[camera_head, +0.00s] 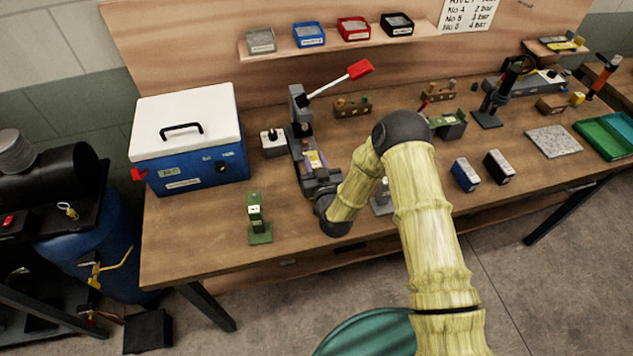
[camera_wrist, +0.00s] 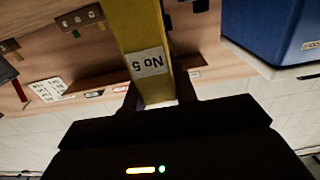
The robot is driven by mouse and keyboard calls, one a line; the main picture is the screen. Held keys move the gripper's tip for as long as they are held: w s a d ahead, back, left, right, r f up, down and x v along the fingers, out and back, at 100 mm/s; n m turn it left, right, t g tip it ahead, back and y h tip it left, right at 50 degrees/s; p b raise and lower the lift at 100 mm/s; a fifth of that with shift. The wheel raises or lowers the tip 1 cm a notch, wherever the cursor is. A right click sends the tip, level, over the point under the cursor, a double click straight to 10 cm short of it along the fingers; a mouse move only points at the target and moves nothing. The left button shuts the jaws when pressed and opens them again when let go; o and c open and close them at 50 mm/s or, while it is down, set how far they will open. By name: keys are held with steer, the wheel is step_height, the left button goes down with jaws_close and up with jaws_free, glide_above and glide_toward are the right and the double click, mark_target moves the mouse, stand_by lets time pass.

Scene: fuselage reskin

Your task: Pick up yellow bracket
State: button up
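The yellow bracket (camera_wrist: 143,30) is large in the wrist view, with a white "No 5" label upside down on it. It lies between the two dark fingers of my gripper (camera_wrist: 157,92), which press close along both its sides. In the head view the yellow bracket (camera_head: 315,160) shows as a small yellow patch with a pale label, at the foot of the press with the red handle. My gripper (camera_head: 320,182) is beside it there, partly hidden by my wrist. Whether the bracket touches the press is hard to tell.
A blue and white cool box (camera_head: 190,140) stands left of the press (camera_head: 299,110). A green bracket on a stand (camera_head: 257,218) is at the front left. Blue and black boxes (camera_head: 465,174) lie to the right. A shelf with several bins (camera_head: 308,34) runs behind.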

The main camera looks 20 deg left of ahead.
jaws_close()
steer(key=shift+w, duration=0.1)
steer(key=shift+r, duration=0.15)
step_height(320, 180, up, 10)
steer(key=b, duration=0.2)
steer(key=shift+f+b, duration=0.25)
steer(key=shift+b, duration=0.1)
steer(key=shift+w+r, duration=0.1)
steer(key=shift+r, duration=0.05)
steer(key=shift+s+a, duration=0.15)
steer(key=shift+s, duration=0.05)
